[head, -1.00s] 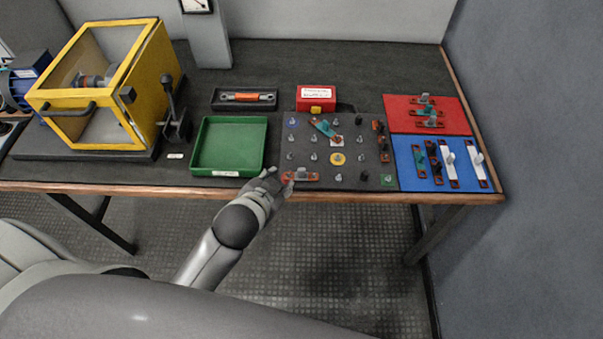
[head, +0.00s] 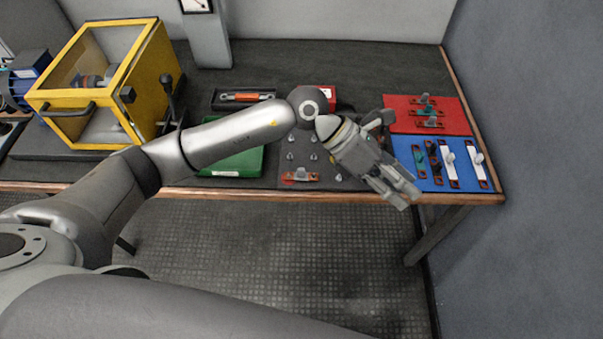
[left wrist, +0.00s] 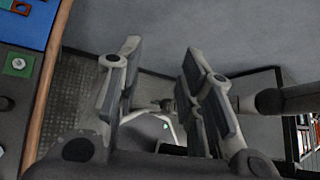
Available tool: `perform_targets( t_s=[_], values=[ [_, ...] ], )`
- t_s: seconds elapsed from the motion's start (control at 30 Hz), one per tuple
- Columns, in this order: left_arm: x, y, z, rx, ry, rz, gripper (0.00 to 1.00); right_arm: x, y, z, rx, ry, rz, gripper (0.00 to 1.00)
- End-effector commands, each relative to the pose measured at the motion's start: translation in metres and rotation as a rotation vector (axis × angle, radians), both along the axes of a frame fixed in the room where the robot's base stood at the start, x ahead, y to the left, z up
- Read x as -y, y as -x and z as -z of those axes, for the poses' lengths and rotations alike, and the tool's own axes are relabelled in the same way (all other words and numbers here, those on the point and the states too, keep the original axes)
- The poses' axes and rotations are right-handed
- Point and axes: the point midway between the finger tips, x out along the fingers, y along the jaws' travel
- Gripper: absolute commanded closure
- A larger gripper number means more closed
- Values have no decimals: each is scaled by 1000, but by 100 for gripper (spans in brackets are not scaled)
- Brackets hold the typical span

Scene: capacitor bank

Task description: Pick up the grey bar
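A bar with copper-coloured ends and a grey grip (head: 300,176) lies at the front left of the peg board (head: 285,150). Bars with greyish grips also lie on the red mat (head: 398,124), one at its front (head: 431,123); I cannot tell which is the grey bar meant. My left gripper (head: 409,197) is past the bench's front edge, in front of the blue mat (head: 480,182), pointing down and right. In the left wrist view its fingers (left wrist: 162,62) stand apart with nothing between them. My right gripper (left wrist: 163,104) seems to show small behind them, partly hidden.
My left arm passes over the green tray (head: 230,173) and hides much of the peg board. The blue mat holds teal, dark and white bars. A yellow-framed box (head: 150,97) stands at the left. A grey wall (head: 540,120) closes off the right side.

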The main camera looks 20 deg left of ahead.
Motion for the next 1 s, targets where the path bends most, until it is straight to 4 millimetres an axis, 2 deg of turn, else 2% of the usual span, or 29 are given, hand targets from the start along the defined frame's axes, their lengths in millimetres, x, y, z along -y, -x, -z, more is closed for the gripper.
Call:
perform_targets(
  t_s=[0.03,0.1,0.17,0.2,0.3,0.4,0.57,0.8,1.0],
  values=[
    [-27,-13,19,63,-159,40,65,-1,0,0,-1,-2,0,60],
    [-69,-29,40,125,-370,86,65,-2,1,0,-1,-2,1,60],
    [-105,-43,50,159,-531,112,65,-2,1,0,-1,-2,1,60],
    [-128,-51,54,175,-628,120,65,-2,1,0,-1,-2,0,60],
    [-175,-68,55,198,-819,134,65,-2,1,0,-1,-2,0,60],
    [-206,-76,51,202,-937,135,65,-2,1,0,-1,-2,0,60],
    [-222,-80,61,197,-999,134,65,-1,1,-3,-1,-2,1,60],
    [-220,-80,96,198,-996,136,65,1,1,-8,-2,1,0,60],
    [-220,-79,111,198,-994,136,65,3,1,-12,-1,3,1,60]
  ],
)
